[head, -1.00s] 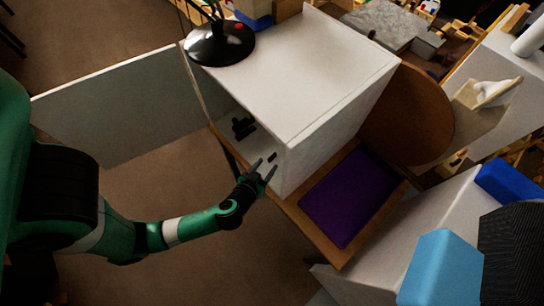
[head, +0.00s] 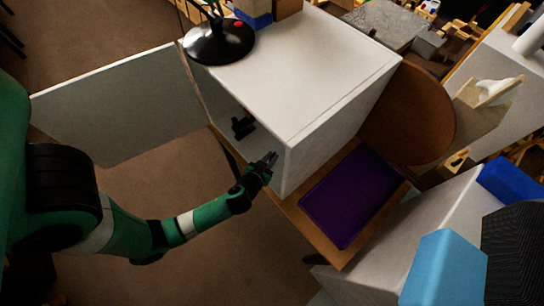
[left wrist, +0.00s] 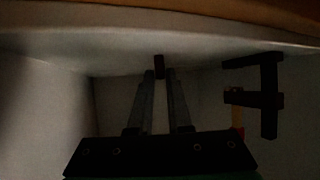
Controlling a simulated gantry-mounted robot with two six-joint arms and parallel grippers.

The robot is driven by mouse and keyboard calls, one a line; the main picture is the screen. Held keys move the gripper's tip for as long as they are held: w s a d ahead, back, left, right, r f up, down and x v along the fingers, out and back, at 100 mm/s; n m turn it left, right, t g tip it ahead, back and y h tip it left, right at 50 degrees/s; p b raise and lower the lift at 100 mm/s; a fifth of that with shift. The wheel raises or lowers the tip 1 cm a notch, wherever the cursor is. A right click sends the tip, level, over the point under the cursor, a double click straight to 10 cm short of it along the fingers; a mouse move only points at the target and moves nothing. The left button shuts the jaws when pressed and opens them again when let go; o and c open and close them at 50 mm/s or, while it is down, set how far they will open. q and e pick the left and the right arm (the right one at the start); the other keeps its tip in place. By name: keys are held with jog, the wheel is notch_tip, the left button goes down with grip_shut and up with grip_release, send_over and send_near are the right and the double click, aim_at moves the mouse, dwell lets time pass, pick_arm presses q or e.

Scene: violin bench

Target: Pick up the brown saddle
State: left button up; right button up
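A small dark reddish-brown block, which looks like the brown saddle (left wrist: 159,64), shows in the left wrist view between the tips of my left gripper (left wrist: 160,74). The two fingers lie close on either side of it and look shut on it. In the head view my left gripper (head: 270,160) reaches into the open front of a white cabinet (head: 305,70), near its right wall. The saddle cannot be made out clearly there. My right gripper is in neither view.
A dark bracket-shaped object (left wrist: 262,96) stands deeper in the cabinet, right of my fingers; it also shows in the head view (head: 242,126). The cabinet door (head: 120,108) stands open at left. A purple mat (head: 350,196) lies right of the cabinet.

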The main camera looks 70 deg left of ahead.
pick_arm(q)
grip_shut()
jog(key=shift+r, duration=0.1)
jog(key=shift+r, duration=0.3)
notch_tip(320, 180, up, 2)
jog(key=shift+r+p, duration=0.25)
jog(key=shift+p, duration=0.7)
jog(key=s+d+r+p, duration=0.2)
jog(key=s+r+p, duration=0.3)
jog(key=s, duration=0.1)
jog(key=s+d+r+p, duration=0.2)
jog(key=s+r+p, duration=0.2)
jog(key=s, duration=0.3)
jog(key=shift+d+r+p, duration=0.35)
jog(key=shift+p, duration=0.05)
